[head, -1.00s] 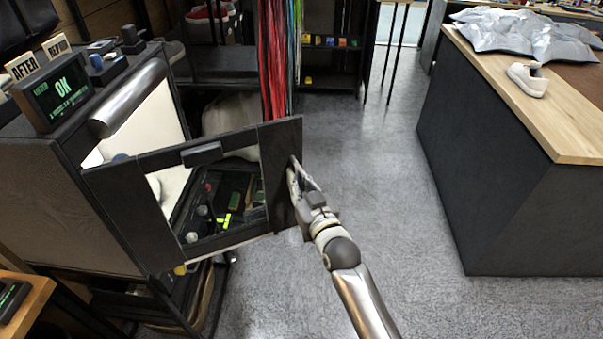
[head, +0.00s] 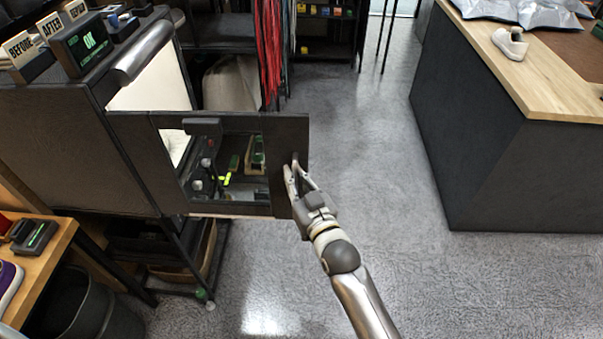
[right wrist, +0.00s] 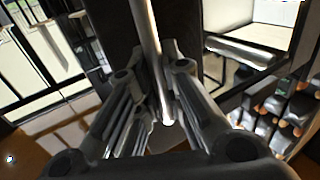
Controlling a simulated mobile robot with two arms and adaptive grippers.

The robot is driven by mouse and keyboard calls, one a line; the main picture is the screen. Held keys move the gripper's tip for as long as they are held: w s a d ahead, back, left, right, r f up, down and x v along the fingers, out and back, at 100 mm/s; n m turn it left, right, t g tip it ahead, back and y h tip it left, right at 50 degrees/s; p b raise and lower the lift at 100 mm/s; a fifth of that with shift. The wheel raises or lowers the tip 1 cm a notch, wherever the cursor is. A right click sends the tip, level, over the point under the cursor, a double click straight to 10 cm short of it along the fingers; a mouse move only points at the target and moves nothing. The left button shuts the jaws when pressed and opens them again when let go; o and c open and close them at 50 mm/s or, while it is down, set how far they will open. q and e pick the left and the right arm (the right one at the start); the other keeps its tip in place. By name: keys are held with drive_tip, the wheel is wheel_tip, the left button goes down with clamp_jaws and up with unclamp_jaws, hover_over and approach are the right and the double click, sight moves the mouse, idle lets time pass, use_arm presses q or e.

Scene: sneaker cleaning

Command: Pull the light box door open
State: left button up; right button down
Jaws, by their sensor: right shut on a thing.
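The light box (head: 60,150) is a dark cabinet at the left in the head view, with a pale interior (head: 155,88). Its door (head: 283,140) is a dark frame with a window and stands open, swung out from the box's front. My right gripper (head: 297,178) is at the door's free edge, shut on the door handle (right wrist: 150,45). In the right wrist view the handle is a metal bar running between the fingers (right wrist: 162,100). Its grip on the bar is partly hidden in the head view. My left gripper is not in view.
A dark counter with a wooden top (head: 560,108) stands at the right and holds a white sneaker (head: 510,42). A wooden bench (head: 50,255) and a black bin (head: 85,300) are at the lower left. Grey floor (head: 370,160) is clear between them.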

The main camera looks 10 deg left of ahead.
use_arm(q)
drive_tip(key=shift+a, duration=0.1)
use_arm(e)
drive_tip(key=shift+w, duration=0.1)
drive_tip(key=c, duration=1.5)
unclamp_jaws()
drive_tip(key=shift+d, duration=0.1)
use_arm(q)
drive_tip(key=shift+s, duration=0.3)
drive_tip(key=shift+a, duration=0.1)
use_arm(e)
drive_tip(key=v, duration=1.2)
